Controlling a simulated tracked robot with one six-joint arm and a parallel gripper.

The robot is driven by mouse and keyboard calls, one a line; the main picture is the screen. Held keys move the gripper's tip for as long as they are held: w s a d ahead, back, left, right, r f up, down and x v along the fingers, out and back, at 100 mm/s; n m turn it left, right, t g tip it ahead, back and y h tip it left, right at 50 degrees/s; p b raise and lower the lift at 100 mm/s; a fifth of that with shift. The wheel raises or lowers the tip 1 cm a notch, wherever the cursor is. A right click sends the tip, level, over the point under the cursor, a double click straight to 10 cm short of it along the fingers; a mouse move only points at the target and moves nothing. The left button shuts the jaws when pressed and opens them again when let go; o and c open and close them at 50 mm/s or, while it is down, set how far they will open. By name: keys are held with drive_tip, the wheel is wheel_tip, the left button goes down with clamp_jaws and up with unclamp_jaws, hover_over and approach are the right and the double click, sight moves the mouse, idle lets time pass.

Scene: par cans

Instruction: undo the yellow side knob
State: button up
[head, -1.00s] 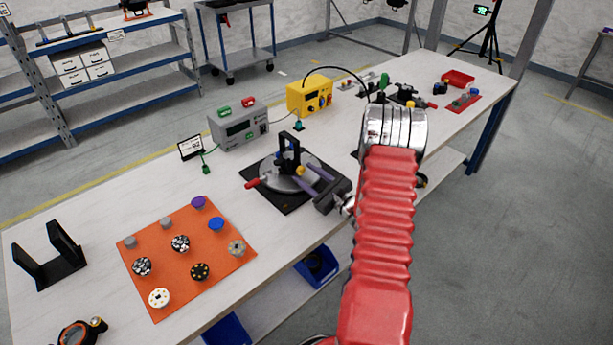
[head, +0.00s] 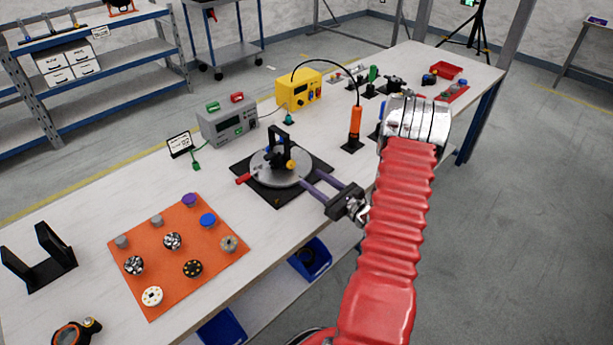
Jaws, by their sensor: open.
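The yellow side knob (head: 291,165) is on the right side of a black upright bracket (head: 279,145). The bracket stands on a round grey disc (head: 268,176), which has a red handle at its left and sits on a black square mat (head: 280,200). My gripper (head: 309,180) has two purple fingers pointing left toward the knob. The fingers are spread, with nothing seen between them. Their tips are near the disc's right edge, to the right of and below the knob in the picture, apart from it. The knob's thread is too small to see.
An orange mat (head: 137,287) with several small round parts lies at left. A grey box (head: 228,122) and a yellow box (head: 299,89) stand behind the disc. An orange tool (head: 355,125) stands upright behind my gripper. The white table (head: 90,232) is clear between them.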

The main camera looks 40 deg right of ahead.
drive_tip(key=shift+s+d, duration=0.15)
drive_tip(key=shift+s, duration=2.65)
